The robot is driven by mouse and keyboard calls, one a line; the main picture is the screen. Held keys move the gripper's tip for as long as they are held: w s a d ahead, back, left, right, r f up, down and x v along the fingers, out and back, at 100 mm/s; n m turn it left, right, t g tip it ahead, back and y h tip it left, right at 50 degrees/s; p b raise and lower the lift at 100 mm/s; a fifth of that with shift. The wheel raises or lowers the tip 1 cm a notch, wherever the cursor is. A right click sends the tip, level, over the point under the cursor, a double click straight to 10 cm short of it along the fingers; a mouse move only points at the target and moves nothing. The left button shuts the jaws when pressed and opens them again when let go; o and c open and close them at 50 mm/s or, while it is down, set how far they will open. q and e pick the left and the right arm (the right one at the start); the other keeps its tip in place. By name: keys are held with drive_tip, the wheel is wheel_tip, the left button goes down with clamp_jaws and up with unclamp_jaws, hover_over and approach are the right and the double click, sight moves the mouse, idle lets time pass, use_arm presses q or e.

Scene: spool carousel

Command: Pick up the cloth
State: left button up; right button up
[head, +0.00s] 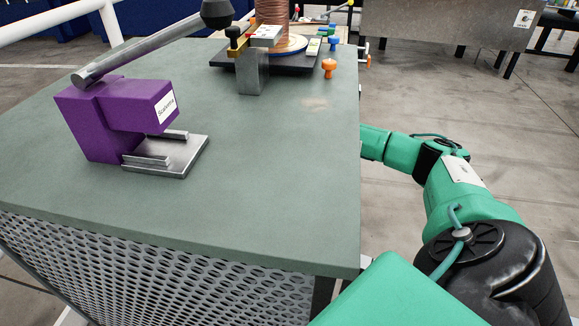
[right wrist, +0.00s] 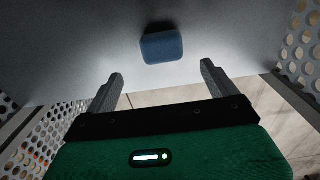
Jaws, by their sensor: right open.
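A small blue, rounded, block-like thing (right wrist: 162,47) shows in the right wrist view against a grey surface. It may be the folded cloth, but I cannot tell for sure. My right gripper (right wrist: 161,76) is open and empty, its two fingers apart. The blue thing lies beyond the fingertips, roughly centred between them and not touched. In the head view my right arm runs along the table's right side and its gripper is hidden. No cloth shows on the tabletop. My left gripper is not in view.
Perforated panels (right wrist: 301,40) flank my right gripper in the wrist view. On the green-grey table (head: 260,190) stand a purple clamp device (head: 95,125) with a long lever and a copper spool (head: 270,18) on a dark base. An orange knob (head: 329,66) is nearby.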

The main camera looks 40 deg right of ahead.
drive_tip(key=f, duration=0.2)
drive_tip(key=f+b, duration=0.1)
drive_tip(key=f, duration=0.4)
drive_tip(key=shift+w+f, duration=0.2)
drive_tip(key=shift+w, duration=0.05)
drive_tip(key=shift+f, duration=0.4)
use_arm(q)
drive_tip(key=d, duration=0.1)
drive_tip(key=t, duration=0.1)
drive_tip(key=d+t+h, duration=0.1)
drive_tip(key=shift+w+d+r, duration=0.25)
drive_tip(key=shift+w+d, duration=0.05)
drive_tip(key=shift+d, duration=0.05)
use_arm(e)
drive_tip(key=c, duration=1.1)
drive_tip(key=shift+o, duration=0.2)
drive_tip(key=shift+r, duration=0.1)
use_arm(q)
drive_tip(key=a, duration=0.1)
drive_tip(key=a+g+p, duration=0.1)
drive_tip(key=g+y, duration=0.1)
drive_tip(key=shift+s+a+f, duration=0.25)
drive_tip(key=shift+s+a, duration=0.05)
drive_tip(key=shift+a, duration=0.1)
use_arm(e)
wheel_tip(320, 180, up, 10)
